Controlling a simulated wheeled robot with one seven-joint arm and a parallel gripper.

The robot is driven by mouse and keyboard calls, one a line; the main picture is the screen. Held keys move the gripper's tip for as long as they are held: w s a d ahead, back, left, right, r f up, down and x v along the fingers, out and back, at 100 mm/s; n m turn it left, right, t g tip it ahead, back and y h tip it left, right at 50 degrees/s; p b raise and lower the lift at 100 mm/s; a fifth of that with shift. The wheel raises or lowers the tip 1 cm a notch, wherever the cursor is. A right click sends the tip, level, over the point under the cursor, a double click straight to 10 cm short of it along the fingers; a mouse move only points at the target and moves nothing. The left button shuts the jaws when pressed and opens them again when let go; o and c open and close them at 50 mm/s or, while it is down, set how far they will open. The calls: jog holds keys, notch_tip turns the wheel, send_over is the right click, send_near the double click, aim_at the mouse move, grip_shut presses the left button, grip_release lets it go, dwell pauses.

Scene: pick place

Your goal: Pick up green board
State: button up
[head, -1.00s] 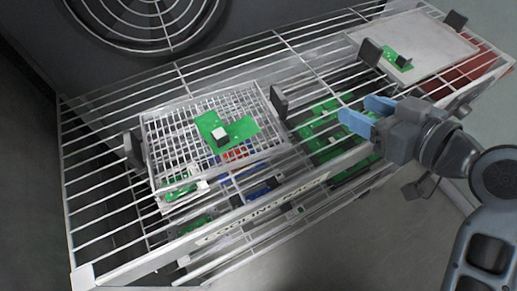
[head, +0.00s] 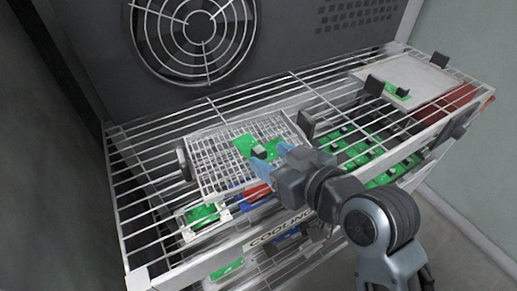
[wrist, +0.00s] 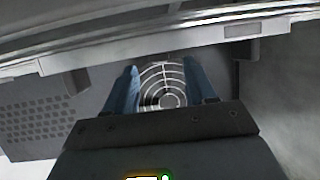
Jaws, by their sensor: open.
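A green board (head: 243,146) with a small pale block on it lies on a white mesh tray (head: 212,170) on the top rack shelf, in the head view.
The wire rack (head: 145,185) has dark upright clips (head: 306,123) beside the trays. More green boards (head: 365,150) lie below the top shelf. A front bar carries a "COOLING" label (head: 277,230). A large fan (head: 195,30) is in the dark wall behind.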

jog(key=shift+x, duration=1.5)
jog(key=shift+c, duration=0.2)
jog(key=shift+r, duration=0.1)
grip_shut()
